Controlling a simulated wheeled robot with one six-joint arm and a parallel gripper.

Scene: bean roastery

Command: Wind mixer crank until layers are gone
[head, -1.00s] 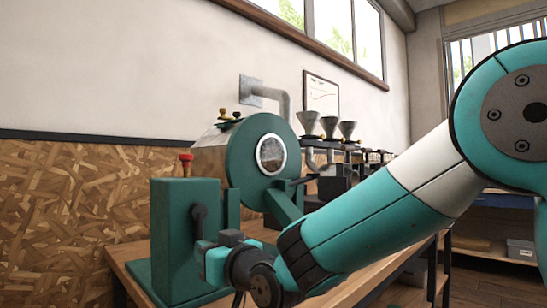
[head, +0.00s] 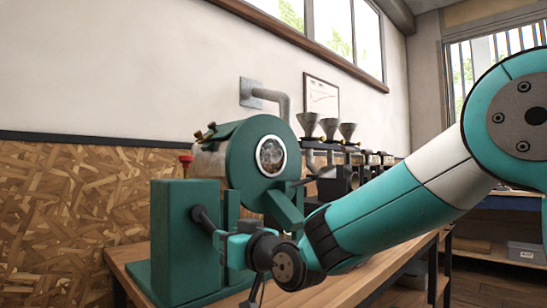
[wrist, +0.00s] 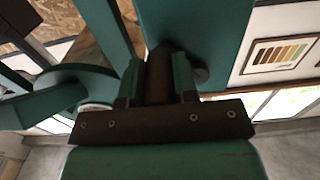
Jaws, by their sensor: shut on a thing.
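The green mixer drum (head: 240,150) stands on the bench with a round, pale-rimmed window (head: 270,156) facing me. Behind the glass the contents look mottled grey and brown; I cannot tell whether separate layers show. The dark crank (head: 205,220) comes out of the green housing (head: 182,250) and slants down to the right. My gripper (head: 236,247) is at the crank's outer end, mostly hidden behind its own body. In the wrist view, my gripper (wrist: 157,82) is shut on the brown crank handle (wrist: 160,72), which lies between the two green fingers.
Several metal funnels (head: 330,128) and dark machines stand farther back along the wooden bench (head: 125,258). A grey pipe (head: 270,97) leaves the wall above the drum. A colour chart (wrist: 280,52) shows in the wrist view.

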